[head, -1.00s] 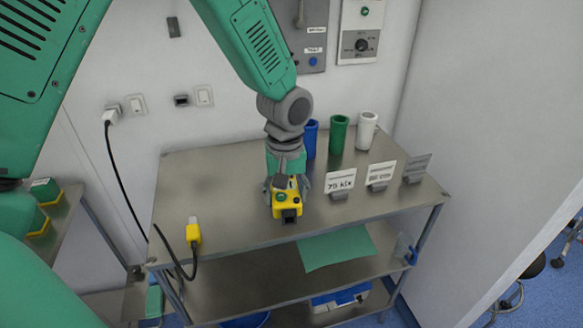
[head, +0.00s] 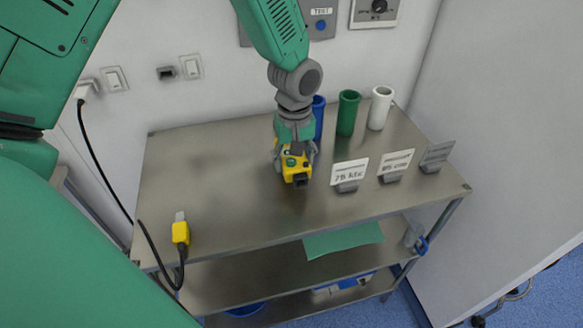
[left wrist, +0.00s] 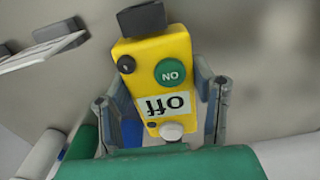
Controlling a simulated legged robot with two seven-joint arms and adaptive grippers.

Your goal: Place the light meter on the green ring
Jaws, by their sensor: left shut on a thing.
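My left gripper (head: 296,157) is shut on a yellow box-shaped device (head: 294,172), which I take to be the light meter. It has a dark block at one end. In the left wrist view the yellow device (left wrist: 158,88) shows a green ON button, a white "off" display and a black knob, between the two grey fingers. It is over the middle of the steel table (head: 210,190); whether it touches the top is unclear. I cannot make out a green ring. My right gripper is not in view.
Blue (head: 318,118), green (head: 347,112) and white (head: 380,107) cups stand behind the gripper to the right. Labelled card stands (head: 349,172) line the right side. A yellow plug (head: 181,232) with a black cable lies front left. The table's left half is mostly clear.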

